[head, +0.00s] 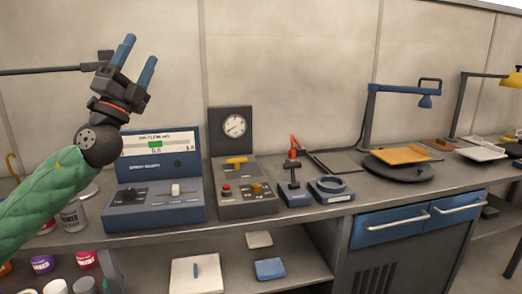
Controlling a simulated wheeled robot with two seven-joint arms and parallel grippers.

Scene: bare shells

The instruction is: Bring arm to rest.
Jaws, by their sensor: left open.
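My left gripper (136,62) is in the upper left of the head view, at the end of my green-sleeved arm. Its two blue fingers point up and are spread apart, with nothing between them. It is raised in front of the wall, above and left of the blue instrument box (160,172) on the bench. My right gripper does not show.
The grey bench (330,208) runs across the view. A grey gauge panel (232,127), a blue ring-shaped dish (331,189), a dark round plate (398,172) and a blue lamp (425,101) stand on it. Cans sit behind my arm. Blue drawers (390,228) are below.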

